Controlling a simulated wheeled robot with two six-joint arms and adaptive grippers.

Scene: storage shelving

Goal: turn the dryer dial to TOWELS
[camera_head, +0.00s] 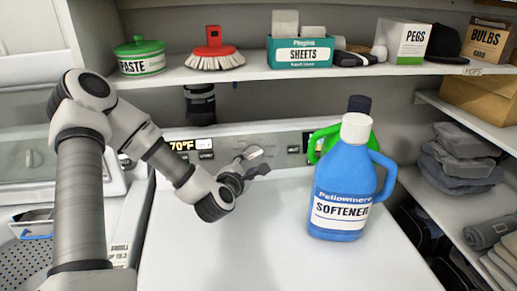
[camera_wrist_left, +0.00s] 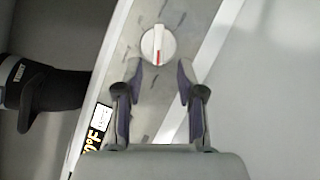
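The dryer dial (camera_wrist_left: 158,45) is a white round knob with a ridge and a red mark, on the grey control panel with dark tick marks around it. In the left wrist view the red mark points toward the bottom of the picture. My left gripper (camera_head: 258,161) is at the panel in the head view. In the left wrist view my left gripper (camera_wrist_left: 160,70) is open, its fingertips apart on either side just below the dial, with nothing between them. The dial is hard to pick out in the head view. The tick labels are not readable. My right gripper is not in view.
A blue softener bottle (camera_head: 340,195) stands on the dryer top (camera_head: 270,255) right of my left gripper, with a green-handled bottle (camera_head: 325,140) behind it. A shelf (camera_head: 260,72) with boxes and a brush runs above the panel. The dryer top's front is clear.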

